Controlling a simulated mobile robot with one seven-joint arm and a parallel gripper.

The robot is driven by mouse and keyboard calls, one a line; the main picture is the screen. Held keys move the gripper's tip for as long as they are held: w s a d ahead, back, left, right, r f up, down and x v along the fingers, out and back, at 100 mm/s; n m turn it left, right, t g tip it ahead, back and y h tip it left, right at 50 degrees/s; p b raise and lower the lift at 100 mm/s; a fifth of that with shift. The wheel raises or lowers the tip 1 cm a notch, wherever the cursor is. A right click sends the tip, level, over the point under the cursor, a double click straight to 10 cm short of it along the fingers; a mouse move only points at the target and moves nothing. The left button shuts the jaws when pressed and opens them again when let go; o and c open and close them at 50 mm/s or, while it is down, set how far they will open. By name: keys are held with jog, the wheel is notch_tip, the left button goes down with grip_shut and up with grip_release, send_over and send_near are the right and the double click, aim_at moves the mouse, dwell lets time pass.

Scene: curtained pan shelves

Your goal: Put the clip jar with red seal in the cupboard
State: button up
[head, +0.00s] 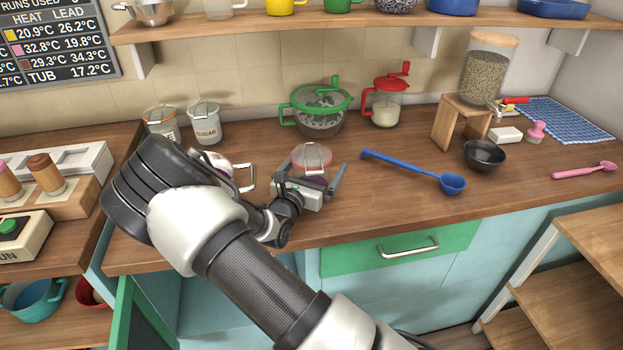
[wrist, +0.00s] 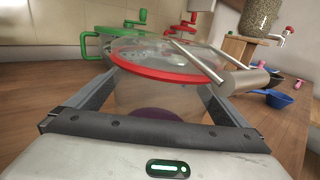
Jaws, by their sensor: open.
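The clip jar with red seal (head: 312,155) stands on the wooden counter, clear with a red ring under its lid and something purple low inside. It fills the middle of the wrist view (wrist: 135,95). My gripper (head: 311,176) is open, with one finger on each side of the jar; in the wrist view the fingers (wrist: 158,100) flank its body. I cannot tell whether they touch it. Below the counter at the left, a green cupboard door (head: 139,312) stands open beside a teal cupboard (head: 225,318); its inside is mostly hidden by my arm.
Behind my gripper are two other clip jars, one orange-sealed (head: 161,123) and one marked SUGAR (head: 205,124), and a green-lidded bowl (head: 318,110). A red-lidded crank jar (head: 384,103) stands farther right. A blue ladle (head: 420,172) lies right of the jar. Wooden steps (head: 570,270) stand at the lower right.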

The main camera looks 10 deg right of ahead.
aim_at(317, 145)
jog(key=c, duration=1.8)
jog(key=shift+r, duration=0.1)
jog(key=shift+c, duration=0.4)
notch_tip(317, 145, up, 10)
jog(key=shift+p, duration=0.6)
